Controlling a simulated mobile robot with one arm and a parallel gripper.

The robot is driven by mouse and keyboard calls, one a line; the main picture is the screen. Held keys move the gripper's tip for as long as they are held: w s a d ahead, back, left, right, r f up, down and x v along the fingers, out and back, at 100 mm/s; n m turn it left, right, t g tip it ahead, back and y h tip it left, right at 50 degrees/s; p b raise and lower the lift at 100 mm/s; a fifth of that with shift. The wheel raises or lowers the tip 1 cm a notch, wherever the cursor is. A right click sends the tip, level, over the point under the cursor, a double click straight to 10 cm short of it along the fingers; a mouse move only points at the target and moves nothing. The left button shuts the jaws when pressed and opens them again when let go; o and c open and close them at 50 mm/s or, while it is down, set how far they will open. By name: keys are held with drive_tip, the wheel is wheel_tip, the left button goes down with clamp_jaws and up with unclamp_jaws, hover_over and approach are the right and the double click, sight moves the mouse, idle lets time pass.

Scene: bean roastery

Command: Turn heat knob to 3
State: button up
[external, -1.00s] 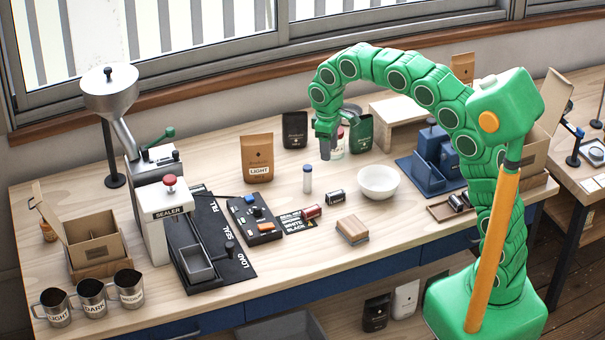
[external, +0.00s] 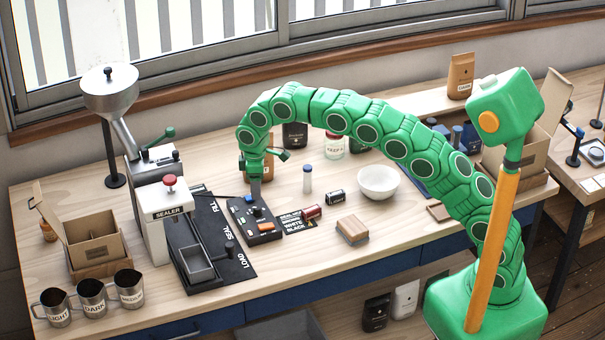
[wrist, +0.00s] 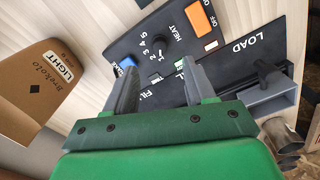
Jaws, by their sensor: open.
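The black control panel (external: 268,238) lies on the bench right of the sealer. In the wrist view the panel (wrist: 185,40) carries the word HEAT and the numbers 1 to 5. My gripper (wrist: 160,68) is open and empty. In the external view my gripper (external: 255,190) points down over the far part of the panel, and its fingers partly cover it. I cannot tell whether they touch anything.
An orange switch (wrist: 201,18) and a blue button (wrist: 127,62) sit on the panel. The LIGHT bag (wrist: 48,80) stands close to my gripper. The sealer (external: 165,215) is left of the panel; a blue-capped bottle (external: 307,180) and a white bowl (external: 378,182) are to its right.

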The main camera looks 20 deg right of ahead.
sight(257, 207)
drive_tip(key=shift+f, duration=3.9)
clamp_jaws()
drive_tip(key=shift+m, duration=0.4)
drive_tip(key=m, duration=0.5)
drive_tip(key=shift+m, duration=0.3)
drive_tip(key=m, duration=0.5)
drive_tip(key=shift+m, duration=0.4)
